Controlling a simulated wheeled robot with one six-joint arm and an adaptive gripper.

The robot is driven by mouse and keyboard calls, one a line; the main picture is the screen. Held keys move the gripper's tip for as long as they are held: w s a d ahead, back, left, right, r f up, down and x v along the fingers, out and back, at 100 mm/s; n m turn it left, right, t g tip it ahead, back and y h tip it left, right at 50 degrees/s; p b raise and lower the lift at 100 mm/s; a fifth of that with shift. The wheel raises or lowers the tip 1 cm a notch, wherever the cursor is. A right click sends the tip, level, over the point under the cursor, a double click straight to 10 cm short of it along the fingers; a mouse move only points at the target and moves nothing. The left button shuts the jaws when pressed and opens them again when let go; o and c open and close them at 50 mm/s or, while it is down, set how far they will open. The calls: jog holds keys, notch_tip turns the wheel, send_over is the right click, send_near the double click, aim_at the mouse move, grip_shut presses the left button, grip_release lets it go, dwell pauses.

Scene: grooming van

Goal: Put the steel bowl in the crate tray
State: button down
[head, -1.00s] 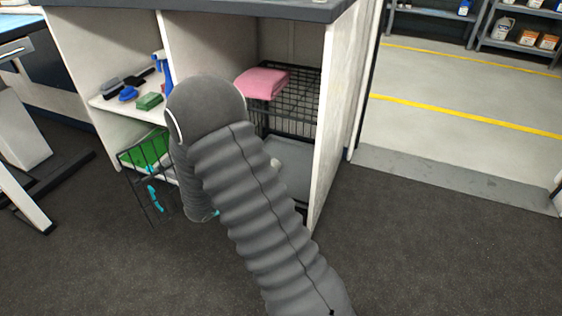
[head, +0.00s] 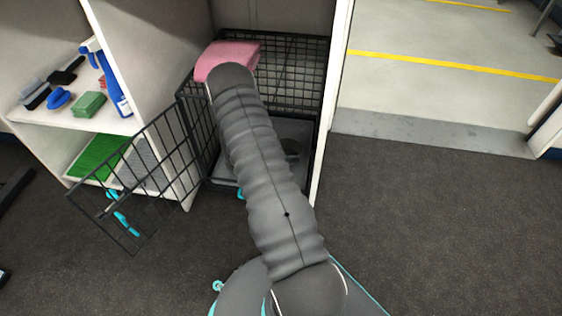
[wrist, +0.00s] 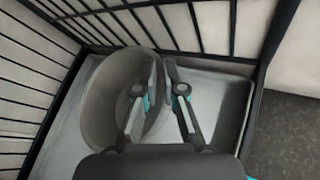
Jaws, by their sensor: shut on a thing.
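The steel bowl (wrist: 100,105) is grey and round, seen in the wrist view over the left part of the crate tray (wrist: 228,115). My gripper (wrist: 168,72) is shut on the bowl's right rim, with one finger on the inner side and one on the outer side. The bowl looks tilted; I cannot tell whether it touches the tray floor. In the head view the grey tray (head: 225,172) lies at the bottom of the wire crate. My arm hides much of it, and a dark round shape right of the arm may be the bowl.
The wire crate (head: 290,75) stands in a white cabinet bay with a pink towel (head: 226,60) on top. Its open door (head: 145,185) swings out front left. The left shelf holds brushes, a green block (head: 89,104) and a blue spray bottle (head: 112,85). Floor at right is clear.

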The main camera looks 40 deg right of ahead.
notch_tip(320, 180, down, 7)
jog(key=shift+r+b, duration=0.1)
jog(key=shift+b, duration=0.35)
jog(key=c, duration=1.3)
grip_release()
jog(key=shift+o, duration=0.2)
jog(key=shift+a+r, duration=0.1)
jog(key=shift+a, duration=0.05)
jog(key=p+v, duration=0.1)
jog(key=v, duration=1)
jog(key=shift+w+a+r, duration=0.1)
jog(key=shift+a+r, duration=0.15)
jog(key=shift+r, duration=0.05)
jog(key=s+a+r+m+y, duration=0.1)
jog(key=a+r+m+y, duration=0.15)
jog(key=r, duration=0.65)
jog(key=s+a+r+m+t+y, duration=0.1)
jog(key=s+a+r+m, duration=0.15)
jog(key=r, duration=0.65)
jog(key=s+a+r+m+y, duration=0.15)
jog(key=a+r, duration=0.25)
jog(key=r, duration=0.5)
jog(key=s+a+r+m+t+y, duration=0.3)
jog(key=s+a+r+t+y, duration=0.5)
jog(key=s+a+r, duration=0.7)
notch_tip(320, 180, up, 2)
jog(key=shift+s+r+m, duration=0.1)
jog(key=shift+s+m, duration=0.25)
jog(key=shift+s, duration=0.9)
